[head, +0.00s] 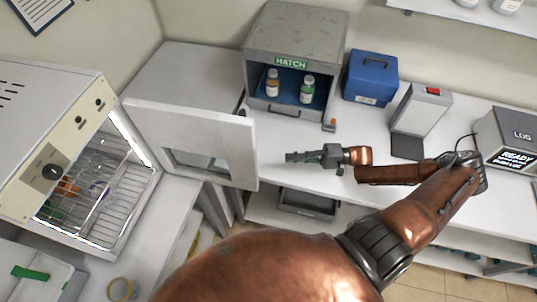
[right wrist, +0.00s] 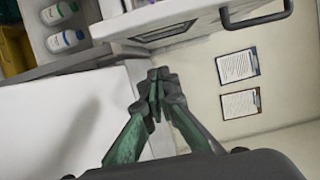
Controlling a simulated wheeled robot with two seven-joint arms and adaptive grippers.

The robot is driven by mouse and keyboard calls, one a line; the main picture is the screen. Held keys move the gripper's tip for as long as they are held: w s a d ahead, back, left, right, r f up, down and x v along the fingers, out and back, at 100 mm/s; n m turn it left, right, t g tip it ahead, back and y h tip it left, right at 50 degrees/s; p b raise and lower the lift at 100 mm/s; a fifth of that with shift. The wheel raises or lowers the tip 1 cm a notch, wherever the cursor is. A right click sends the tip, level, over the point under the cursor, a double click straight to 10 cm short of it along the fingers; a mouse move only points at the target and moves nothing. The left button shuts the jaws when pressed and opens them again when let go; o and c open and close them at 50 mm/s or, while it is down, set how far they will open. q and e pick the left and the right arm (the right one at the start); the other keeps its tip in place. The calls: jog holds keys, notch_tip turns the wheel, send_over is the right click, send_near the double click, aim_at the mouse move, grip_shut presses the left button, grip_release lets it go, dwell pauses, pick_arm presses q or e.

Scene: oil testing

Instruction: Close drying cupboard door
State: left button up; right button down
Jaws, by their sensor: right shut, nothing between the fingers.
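The drying cupboard (head: 55,150) stands at the left in the head view. Its front is open and wire racks show inside. Its white door (head: 230,135), with a small window, is swung wide open to the right. My right gripper (head: 290,157) is shut and empty, to the right of the door's free edge and apart from it in the picture. Its closed fingertips show in the right wrist view (right wrist: 158,88). A white panel with a dark bar handle (right wrist: 256,18) is at the top there; I cannot tell whether it is this door. My left gripper is out of view.
A grey hatch box (head: 290,55) holding two bottles stands behind the door, with a blue box (head: 370,78) beside it. A grey upright device (head: 420,108) and a display unit (head: 510,140) stand to the right. The white counter is bare around my right gripper.

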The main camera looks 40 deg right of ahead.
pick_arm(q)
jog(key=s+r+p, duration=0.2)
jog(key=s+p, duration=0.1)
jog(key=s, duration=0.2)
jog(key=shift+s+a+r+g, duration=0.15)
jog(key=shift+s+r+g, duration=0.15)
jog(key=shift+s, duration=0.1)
pick_arm(e)
jog(key=w+a, duration=0.1)
jog(key=a, duration=1)
jog(key=shift+w, duration=0.3)
